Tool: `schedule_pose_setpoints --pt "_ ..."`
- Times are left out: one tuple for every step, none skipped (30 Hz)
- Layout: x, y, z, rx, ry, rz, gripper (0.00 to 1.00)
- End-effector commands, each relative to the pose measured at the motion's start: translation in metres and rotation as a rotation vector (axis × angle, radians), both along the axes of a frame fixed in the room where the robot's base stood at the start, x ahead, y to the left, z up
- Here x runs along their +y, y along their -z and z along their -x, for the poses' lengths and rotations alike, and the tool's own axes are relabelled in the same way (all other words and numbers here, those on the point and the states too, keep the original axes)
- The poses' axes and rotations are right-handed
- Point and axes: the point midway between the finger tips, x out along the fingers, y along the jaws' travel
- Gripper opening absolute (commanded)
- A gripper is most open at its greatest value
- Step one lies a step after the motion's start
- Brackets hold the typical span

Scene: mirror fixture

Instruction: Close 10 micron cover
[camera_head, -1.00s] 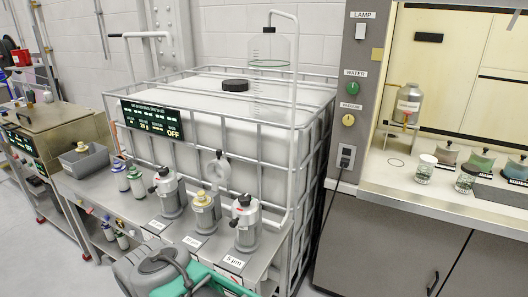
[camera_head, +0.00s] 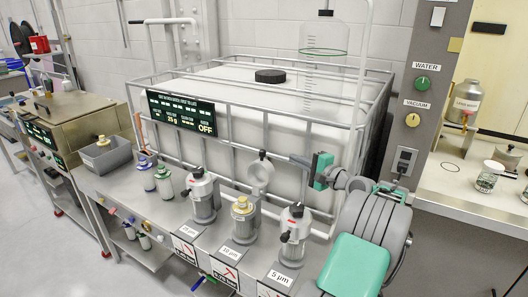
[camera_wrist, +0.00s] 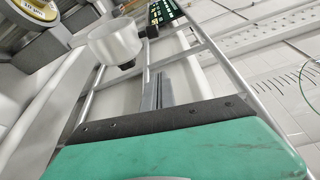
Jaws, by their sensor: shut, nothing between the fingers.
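The 10 µm housing (camera_head: 241,225) is the middle of three grey canisters on the metal bench. Its round pale cover (camera_head: 261,177) stands raised on the back side, with a black knob (camera_head: 262,155) at its top. A yellowish cartridge top (camera_head: 241,204) shows in the open housing. My gripper (camera_head: 293,158) is shut and empty, pointing left just right of the knob in the picture, with no clear contact. In the wrist view the cover (camera_wrist: 114,42) is beyond and left of my shut fingers (camera_wrist: 152,93), and the yellow-rimmed cartridge top (camera_wrist: 40,8) is at the upper left.
The left canister (camera_head: 203,197) and the 5 µm canister (camera_head: 293,238) flank the housing, both closed. A caged white tank (camera_head: 260,110) stands behind the bench. Small bottles (camera_head: 164,182) and a grey bin (camera_head: 105,157) are at left. A fume cupboard (camera_head: 450,180) is at right.

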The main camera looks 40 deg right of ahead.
Motion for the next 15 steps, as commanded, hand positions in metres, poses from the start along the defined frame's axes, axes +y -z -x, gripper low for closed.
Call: schedule_pose_setpoints --pt "-0.002 -0.001 -0.001 -0.008 0.002 -0.007 0.00" --pt "-0.001 -0.002 -0.004 -0.010 0.000 -0.007 0.00" --pt "0.000 -0.002 -0.010 -0.010 -0.003 -0.007 0.00" --pt "0.001 -0.002 -0.015 -0.009 -0.004 -0.006 0.00" --pt "0.002 -0.001 -0.021 -0.007 -0.007 -0.006 0.00" --pt "0.004 -0.001 -0.030 -0.007 -0.010 -0.007 0.00" --pt "0.005 -0.001 -0.037 -0.006 -0.011 -0.006 0.00" --pt "0.005 0.000 -0.044 -0.005 -0.012 -0.005 0.00" --pt "0.006 0.000 -0.053 -0.006 -0.013 -0.005 0.00" --pt "0.006 0.000 -0.060 -0.006 -0.013 -0.004 0.00" --pt "0.006 0.001 -0.066 -0.005 -0.013 -0.005 0.00" --pt "0.007 0.001 -0.074 -0.005 -0.013 -0.004 0.00" --pt "0.006 0.002 -0.079 -0.005 -0.012 -0.003 0.00" --pt "0.006 0.002 -0.085 -0.004 -0.012 -0.004 0.00" --pt "0.006 0.002 -0.092 -0.004 -0.012 -0.003 0.00"
